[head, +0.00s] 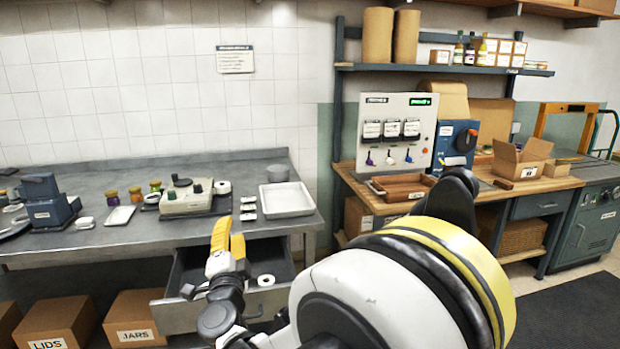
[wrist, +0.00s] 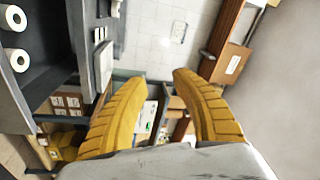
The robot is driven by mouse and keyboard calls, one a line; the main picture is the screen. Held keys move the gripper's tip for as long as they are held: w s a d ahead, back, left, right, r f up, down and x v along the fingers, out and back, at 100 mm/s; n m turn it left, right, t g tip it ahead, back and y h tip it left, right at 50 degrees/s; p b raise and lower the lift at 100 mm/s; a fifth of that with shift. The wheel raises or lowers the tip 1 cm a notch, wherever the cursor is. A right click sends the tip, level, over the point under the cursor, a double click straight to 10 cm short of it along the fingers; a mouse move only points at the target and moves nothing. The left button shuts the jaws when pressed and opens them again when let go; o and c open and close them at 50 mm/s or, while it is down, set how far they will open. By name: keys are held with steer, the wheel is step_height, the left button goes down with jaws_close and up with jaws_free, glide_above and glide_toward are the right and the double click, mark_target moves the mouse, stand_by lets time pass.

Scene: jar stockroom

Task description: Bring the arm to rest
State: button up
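My gripper (head: 229,230) has yellow fingers and points up in front of the metal bench (head: 75,248), at the open drawer. In the wrist view my gripper (wrist: 158,76) shows its two fingers spread apart. Nothing is held between them. The arm's large white and yellow link fills the lower right of the head view and hides part of the floor and the wooden bench.
An open drawer (head: 172,316) juts from the metal bench close to my gripper, with a white roll (head: 265,280) inside. A white tray (head: 287,200) and a label machine (head: 186,197) stand above. A wooden workbench (head: 545,187) with an open carton (head: 521,160) is at right.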

steer(key=s+d+r+n+g+y, duration=0.45)
steer(key=d+r+n, duration=0.4)
steer(key=d, duration=0.35)
steer(key=s+d+f+n+g+h, duration=0.1)
steer(key=s+d+f+g+h, duration=0.1)
steer(key=s+d+f, duration=0.3)
steer(key=s+d+f+n+g+h, duration=0.1)
steer(key=s+d+f+g+h, duration=0.2)
steer(key=s+d, duration=0.9)
steer(key=s+d+f+n+g+h, duration=0.1)
steer(key=s+d+f+g+h, duration=0.2)
steer(key=s+d+f, duration=0.6)
steer(key=shift+s, duration=0.3)
